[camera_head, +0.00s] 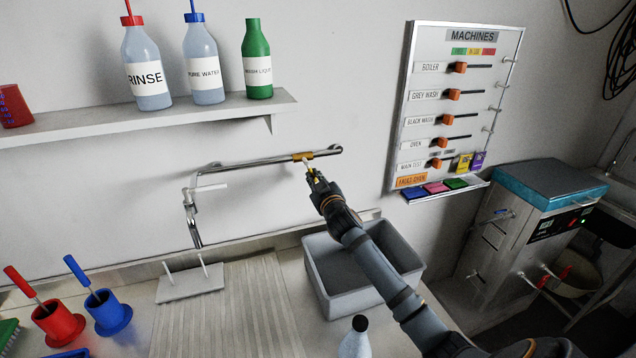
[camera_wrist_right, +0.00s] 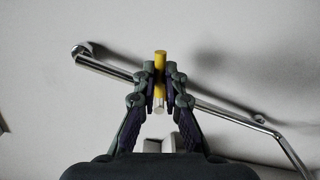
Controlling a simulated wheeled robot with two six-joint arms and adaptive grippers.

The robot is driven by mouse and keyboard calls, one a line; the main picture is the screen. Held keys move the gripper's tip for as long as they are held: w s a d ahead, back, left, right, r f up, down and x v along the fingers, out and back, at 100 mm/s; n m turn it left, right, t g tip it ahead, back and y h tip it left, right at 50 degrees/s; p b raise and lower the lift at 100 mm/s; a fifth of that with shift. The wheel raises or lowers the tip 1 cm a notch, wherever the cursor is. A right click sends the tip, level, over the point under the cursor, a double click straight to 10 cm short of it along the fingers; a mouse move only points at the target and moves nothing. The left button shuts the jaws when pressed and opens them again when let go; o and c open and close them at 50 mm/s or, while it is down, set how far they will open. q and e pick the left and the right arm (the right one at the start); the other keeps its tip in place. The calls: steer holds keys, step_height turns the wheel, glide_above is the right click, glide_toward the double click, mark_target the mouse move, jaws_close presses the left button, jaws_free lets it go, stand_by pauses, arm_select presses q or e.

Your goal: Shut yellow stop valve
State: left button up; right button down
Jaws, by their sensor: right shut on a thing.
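The yellow stop valve (camera_head: 301,156) sits on a chrome pipe (camera_head: 250,163) fixed to the wall above the sink. In the right wrist view the valve's yellow lever (camera_wrist_right: 160,62) stands upright in the picture, crossing the pipe (camera_wrist_right: 222,113). My right gripper (camera_head: 312,174) reaches up to the valve from the lower right. Its two fingers (camera_wrist_right: 160,88) are closed on either side of the yellow lever, which shows between them. The fingers hide part of the valve body. My left gripper is not in view.
A grey sink basin (camera_head: 327,288) lies below my right arm. A shelf (camera_head: 190,115) with bottles runs above left. The machines board (camera_head: 455,100) hangs to the right. A bottle (camera_head: 355,338) stands at the front. Red (camera_head: 58,322) and blue (camera_head: 108,312) holders stand at lower left.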

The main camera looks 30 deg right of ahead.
steer(key=shift+w+a+f+m+b, duration=0.15)
steer(key=shift+a+m+b, duration=0.25)
steer(key=shift+m, duration=0.4)
steer(key=shift+a+f+m+b, duration=0.1)
steer(key=shift+a+m+b, duration=0.1)
steer(key=shift+m+b, duration=0.45)
steer(key=shift+w+a+f+m+b, duration=0.15)
steer(key=shift+a+m+b, duration=0.15)
steer(key=shift+m, duration=0.65)
steer(key=shift+a, duration=0.1)
steer(key=c, duration=1.4)
jaws_free()
steer(key=shift+r, duration=0.1)
steer(key=shift+s, duration=0.15)
steer(key=v, duration=1.1)
steer(key=shift+s+a, duration=0.2)
steer(key=shift+s, duration=0.2)
